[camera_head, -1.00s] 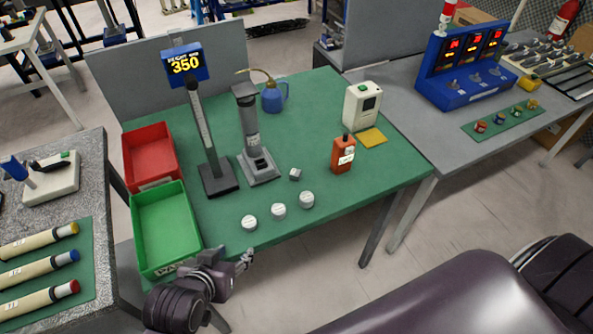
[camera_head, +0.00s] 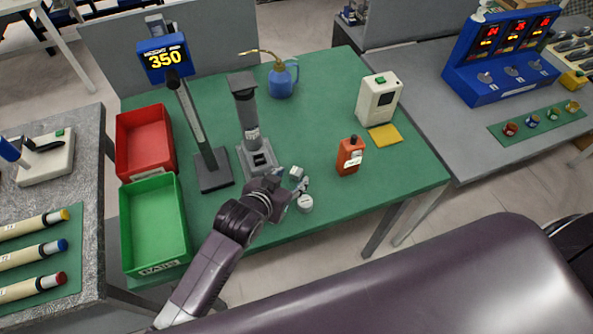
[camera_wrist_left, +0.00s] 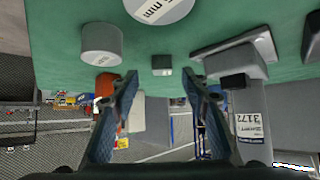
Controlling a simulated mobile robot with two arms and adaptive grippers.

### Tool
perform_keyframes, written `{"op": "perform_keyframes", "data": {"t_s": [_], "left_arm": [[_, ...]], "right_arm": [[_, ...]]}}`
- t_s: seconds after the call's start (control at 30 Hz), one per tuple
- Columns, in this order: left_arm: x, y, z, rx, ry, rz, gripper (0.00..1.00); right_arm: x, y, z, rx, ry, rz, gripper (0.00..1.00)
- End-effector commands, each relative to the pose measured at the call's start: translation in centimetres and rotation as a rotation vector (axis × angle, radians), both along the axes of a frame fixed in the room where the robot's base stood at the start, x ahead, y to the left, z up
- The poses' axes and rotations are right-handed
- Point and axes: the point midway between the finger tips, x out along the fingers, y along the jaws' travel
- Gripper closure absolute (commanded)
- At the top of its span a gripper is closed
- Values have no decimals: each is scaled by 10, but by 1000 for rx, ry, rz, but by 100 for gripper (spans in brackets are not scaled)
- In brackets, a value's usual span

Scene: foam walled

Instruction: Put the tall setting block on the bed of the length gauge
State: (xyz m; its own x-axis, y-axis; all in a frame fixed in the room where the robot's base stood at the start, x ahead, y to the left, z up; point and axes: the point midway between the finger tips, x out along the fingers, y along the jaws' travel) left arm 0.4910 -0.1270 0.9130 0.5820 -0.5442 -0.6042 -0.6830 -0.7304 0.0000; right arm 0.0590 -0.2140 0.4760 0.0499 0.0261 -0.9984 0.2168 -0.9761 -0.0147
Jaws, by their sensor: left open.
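A small grey block (camera_head: 296,173) stands on the green bench mat; it also shows in the wrist view (camera_wrist_left: 162,65), ahead of and between the fingers. A short white-topped round block (camera_head: 305,204) is nearer the front edge. Two round blocks show in the wrist view, one at left (camera_wrist_left: 101,42) and a labelled one (camera_wrist_left: 158,9) at the top. No label shows which is the tall setting block. The grey column gauge (camera_head: 248,120), with its low foot (camera_head: 257,160), stands behind my gripper. My left gripper (camera_head: 290,188) is open and empty. My right gripper is out of view.
A blue oil can (camera_head: 281,80) is behind. An orange bottle (camera_head: 350,157) and a white box (camera_head: 378,98) stand right. The mat's right front is clear.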

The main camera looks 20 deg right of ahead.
Motion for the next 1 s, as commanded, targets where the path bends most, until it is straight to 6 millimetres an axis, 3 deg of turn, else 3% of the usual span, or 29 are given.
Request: {"op": "perform_keyframes", "data": {"t_s": [0.3, 0.47, 0.67, 1.0], "left_arm": [[23, -17, -18, 1, 0, 1, 58], [26, -20, -22, 1, 1, 0, 58], [26, -19, -22, 0, 0, 0, 58], [25, -19, -22, 1, 1, 0, 95]], "right_arm": [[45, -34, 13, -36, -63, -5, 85], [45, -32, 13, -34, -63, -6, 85], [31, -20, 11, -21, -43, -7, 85], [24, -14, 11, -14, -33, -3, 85]]}}
